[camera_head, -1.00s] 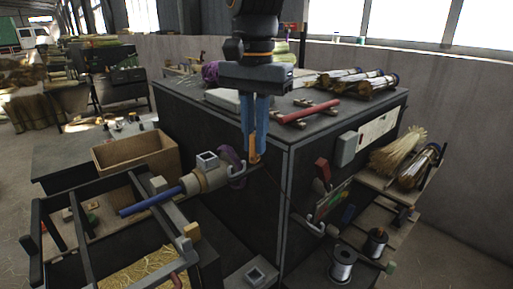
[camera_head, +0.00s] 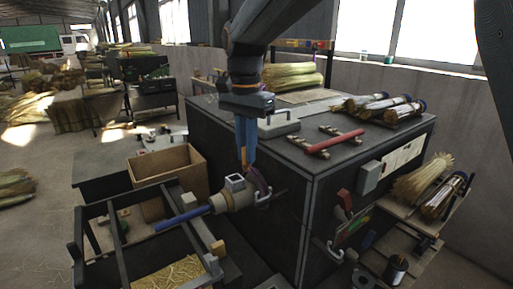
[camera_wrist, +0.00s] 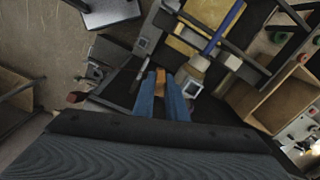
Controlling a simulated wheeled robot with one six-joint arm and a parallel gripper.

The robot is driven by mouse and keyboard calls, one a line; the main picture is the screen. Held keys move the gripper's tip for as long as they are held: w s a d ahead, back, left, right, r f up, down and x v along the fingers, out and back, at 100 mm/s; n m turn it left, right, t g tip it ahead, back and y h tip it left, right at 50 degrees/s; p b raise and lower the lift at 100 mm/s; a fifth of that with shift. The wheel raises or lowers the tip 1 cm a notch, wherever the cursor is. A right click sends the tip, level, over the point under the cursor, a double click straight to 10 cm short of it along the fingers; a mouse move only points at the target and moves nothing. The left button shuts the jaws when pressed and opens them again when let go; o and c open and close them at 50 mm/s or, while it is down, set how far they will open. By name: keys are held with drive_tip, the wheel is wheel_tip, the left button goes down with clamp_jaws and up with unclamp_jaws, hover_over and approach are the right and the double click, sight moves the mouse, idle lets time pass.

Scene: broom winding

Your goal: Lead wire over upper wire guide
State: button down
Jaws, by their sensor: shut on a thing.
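My gripper (camera_head: 245,160) points down with its blue fingers shut on a small orange piece (camera_wrist: 160,78), which shows between the fingertips in the wrist view. In the head view the fingertips are just above the winding head (camera_head: 233,194), near the hook-shaped upper wire guide (camera_head: 263,197) on the machine's front. A lower hook-shaped guide (camera_head: 335,251) is further right and lower. A blue broom handle (camera_head: 182,218) sticks out leftward from the winding head. I cannot make out the wire now, nor whether it lies in the upper guide.
The dark machine cabinet (camera_head: 290,225) stands behind and right of my gripper. A wooden box (camera_head: 166,170) and a black frame with straw (camera_head: 168,273) are on the left. A wire spool (camera_head: 397,268) is at lower right. A red-handled bar (camera_head: 336,141) lies on the cabinet top.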

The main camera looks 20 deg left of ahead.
wheel_tip(320, 180, down, 7)
drive_tip(key=w+a+b, duration=0.1)
drive_tip(key=shift+a, duration=0.35)
